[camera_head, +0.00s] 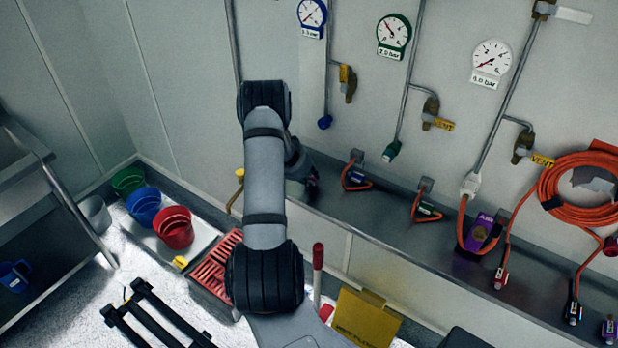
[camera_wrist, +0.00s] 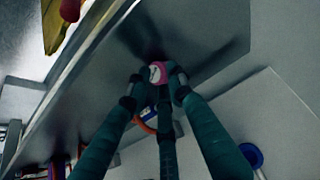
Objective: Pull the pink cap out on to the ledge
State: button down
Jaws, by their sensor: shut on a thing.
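My gripper (camera_wrist: 160,84) is shut on the pink cap (camera_wrist: 168,68) in the wrist view. Its dark green fingers close around the cap, and a small pale face of the cap shows between the fingertips. In the head view my gripper (camera_head: 308,180) is mostly behind my arm, low against the wall at the left part of the ledge (camera_head: 390,238). The cap cannot be made out there. The ledge also shows in the wrist view as a grey band (camera_wrist: 95,95). Whether the cap touches the ledge or a fitting is hidden.
Along the ledge to the right are a blue-tagged hose loop (camera_head: 356,178), a green-tagged loop (camera_head: 427,207), a purple-tagged orange hose (camera_head: 482,232) and a coiled orange hose (camera_head: 548,190). Buckets (camera_head: 174,228) and a red grate (camera_head: 216,268) stand below left.

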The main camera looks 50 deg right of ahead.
jog(key=shift+s+f, duration=0.1)
jog(key=c, duration=1.5)
grip_release()
jog(key=shift+o, duration=0.2)
jog(key=v, duration=1.2)
